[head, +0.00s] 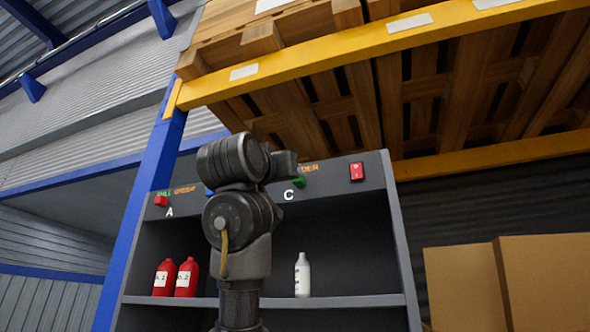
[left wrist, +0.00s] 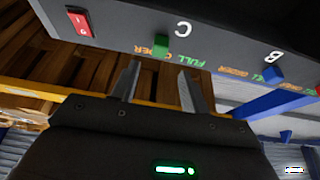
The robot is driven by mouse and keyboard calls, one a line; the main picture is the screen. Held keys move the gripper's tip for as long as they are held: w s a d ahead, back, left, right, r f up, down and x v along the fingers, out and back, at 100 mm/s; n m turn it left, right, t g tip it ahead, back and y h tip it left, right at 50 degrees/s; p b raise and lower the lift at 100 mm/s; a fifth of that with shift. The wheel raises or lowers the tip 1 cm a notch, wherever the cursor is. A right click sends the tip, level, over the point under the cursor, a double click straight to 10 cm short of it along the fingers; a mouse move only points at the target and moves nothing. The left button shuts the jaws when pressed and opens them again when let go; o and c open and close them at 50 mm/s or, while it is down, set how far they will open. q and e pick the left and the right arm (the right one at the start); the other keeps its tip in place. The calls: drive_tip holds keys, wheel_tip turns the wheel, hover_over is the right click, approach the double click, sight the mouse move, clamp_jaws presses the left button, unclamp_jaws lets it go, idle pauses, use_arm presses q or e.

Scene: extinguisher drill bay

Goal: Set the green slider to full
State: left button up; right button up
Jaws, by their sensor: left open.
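The green slider (head: 299,182) sits on the front of the dark header panel beside the letter C. In the left wrist view, which is upside down, the green slider (left wrist: 160,43) is beside the orange word, which seems to read ORDER; the green word FULL is to its right. My left gripper (left wrist: 160,68) is open, with its two fingers pointing at the panel and the slider just beyond and between their tips. I cannot tell whether they touch it. In the head view my left arm hides most of the gripper and part of the panel. My right gripper is not in view.
A red slider (head: 161,201) is by A, and a blue slider (left wrist: 274,76) is by B, near its green word. A red switch (head: 357,171) is at the panel's right. Red bottles (head: 186,277) and a white bottle (head: 302,275) stand below. A yellow beam (head: 400,40) passes overhead.

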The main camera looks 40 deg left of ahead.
use_arm(q)
drive_tip(key=p+x, duration=0.4)
drive_tip(key=x, duration=0.3)
drive_tip(key=shift+w, duration=0.45)
drive_tip(key=shift+w+a, duration=0.1)
drive_tip(key=shift+c, duration=0.3)
clamp_jaws()
